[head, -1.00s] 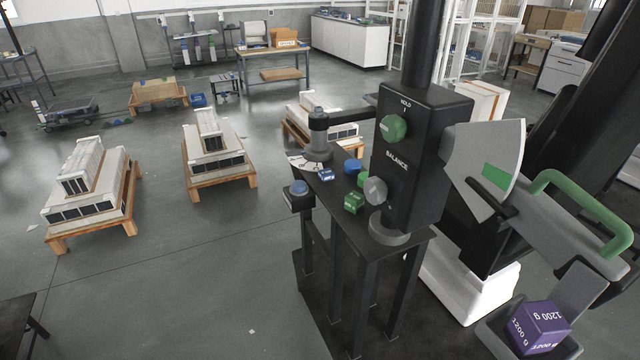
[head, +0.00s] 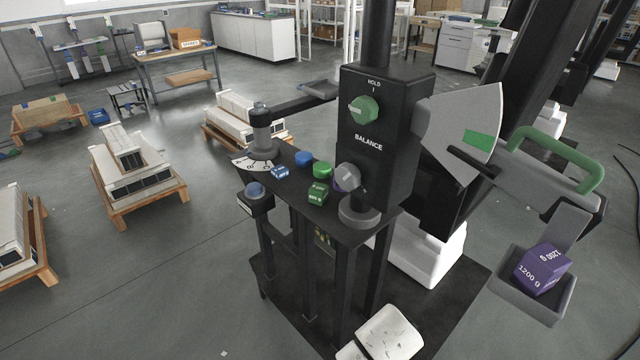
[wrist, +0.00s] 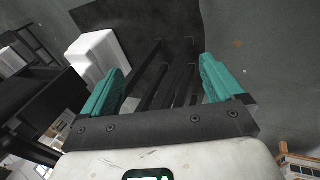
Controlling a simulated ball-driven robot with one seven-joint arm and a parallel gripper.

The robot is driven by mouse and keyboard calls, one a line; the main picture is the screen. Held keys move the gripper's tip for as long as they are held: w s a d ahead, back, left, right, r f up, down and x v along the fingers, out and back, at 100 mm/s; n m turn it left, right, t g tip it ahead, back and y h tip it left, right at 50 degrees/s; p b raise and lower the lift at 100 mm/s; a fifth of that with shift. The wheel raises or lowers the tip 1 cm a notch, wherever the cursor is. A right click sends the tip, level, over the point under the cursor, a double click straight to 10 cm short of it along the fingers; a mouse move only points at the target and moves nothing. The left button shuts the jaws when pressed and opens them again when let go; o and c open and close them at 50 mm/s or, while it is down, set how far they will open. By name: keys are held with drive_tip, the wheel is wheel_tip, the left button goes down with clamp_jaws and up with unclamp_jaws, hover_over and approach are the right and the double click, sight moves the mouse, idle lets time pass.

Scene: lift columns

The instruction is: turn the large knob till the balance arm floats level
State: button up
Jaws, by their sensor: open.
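The black balance column (head: 376,140) stands on a black bench (head: 330,222). A grey knob (head: 347,177) sits low on its face, below the word BALANCE. A green knob (head: 363,109) sits higher, under HOLD. The grey balance arm (head: 530,168) with a green handle (head: 560,150) slopes down to the right. Its pointer (head: 470,162) lies below the green patch (head: 479,142) on the pale scale plate. A purple 1200 g weight (head: 542,270) sits in the tray at the arm's end. My gripper (wrist: 162,65) is open and empty in the wrist view, apart from both knobs.
Green and blue blocks and discs lie on the bench top beside the column. A white block (head: 425,255) stands behind the bench legs. Loaded pallets (head: 138,180) stand at left. Open floor lies at front left.

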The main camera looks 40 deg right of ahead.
drive_tip(key=w+d+r+h+b, duration=0.2)
drive_tip(key=w+d+h, duration=0.1)
drive_tip(key=w, duration=0.5)
drive_tip(key=n+h+b, duration=0.3)
drive_tip(key=h+b, duration=0.2)
drive_tip(key=h, duration=0.5)
approach(344, 181)
drive_tip(key=d, duration=0.3)
drive_tip(key=d+p, duration=0.1)
drive_tip(key=d, duration=0.5)
drive_tip(key=shift+w+d, duration=0.3)
drive_tip(key=shift+w, duration=0.1)
drive_tip(key=c, duration=1)
drive_tip(key=shift+m, duration=0.3)
drive_tip(key=shift+c, duration=0.2)
drive_tip(key=shift+f+b, duration=0.15)
drive_tip(key=shift+b, duration=0.15)
